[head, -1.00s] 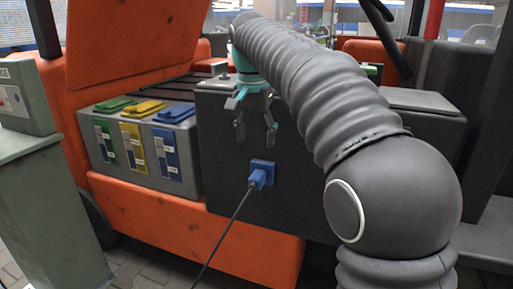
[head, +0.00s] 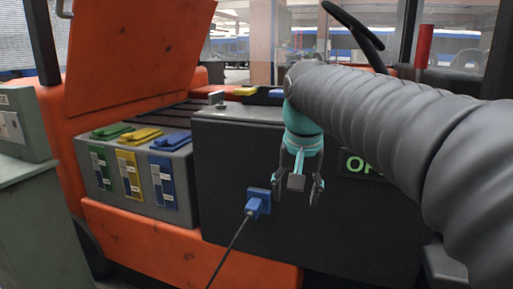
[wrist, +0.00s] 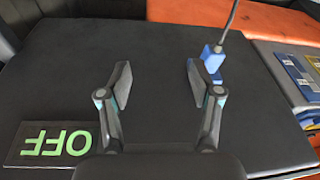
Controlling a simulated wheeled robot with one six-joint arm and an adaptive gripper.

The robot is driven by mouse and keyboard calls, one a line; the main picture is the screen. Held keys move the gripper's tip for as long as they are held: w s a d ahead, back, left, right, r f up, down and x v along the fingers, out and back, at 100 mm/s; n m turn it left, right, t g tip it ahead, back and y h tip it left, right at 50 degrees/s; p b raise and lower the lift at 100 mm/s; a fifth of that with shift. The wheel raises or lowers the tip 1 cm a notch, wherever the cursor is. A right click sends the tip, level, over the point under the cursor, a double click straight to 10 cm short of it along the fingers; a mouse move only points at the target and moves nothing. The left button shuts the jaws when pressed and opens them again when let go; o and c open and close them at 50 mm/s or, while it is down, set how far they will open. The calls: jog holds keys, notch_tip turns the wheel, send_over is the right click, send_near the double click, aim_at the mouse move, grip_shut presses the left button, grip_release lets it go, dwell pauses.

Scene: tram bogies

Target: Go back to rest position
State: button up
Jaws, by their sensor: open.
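My gripper (head: 300,190) is open and empty. In the head view it hangs in front of the dark grey box, to the right of the blue plug (head: 257,203). The plug sits at a blue socket on the box's front face, with a black cable hanging down from it. In the wrist view my two fingers (wrist: 160,82) are spread apart with nothing between them. The blue plug (wrist: 212,58) shows beside the right fingertip there, apparently beyond it; whether they touch is hard to tell.
An orange lid (head: 135,50) is raised above. A grey-green cabinet (head: 25,200) stands far left.

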jog(key=s+d+f+n+t, duration=0.1)
jog(key=s+d+f, duration=0.3)
jog(key=s+f, duration=0.3)
jog(key=s+d+f+n+t, duration=0.1)
jog(key=s+d+f, duration=0.3)
jog(key=s+f, duration=0.4)
jog(key=s, duration=0.2)
jog(key=shift+s+f+t, duration=0.25)
jog(key=shift+s+t, duration=0.05)
jog(key=shift+s, duration=0.1)
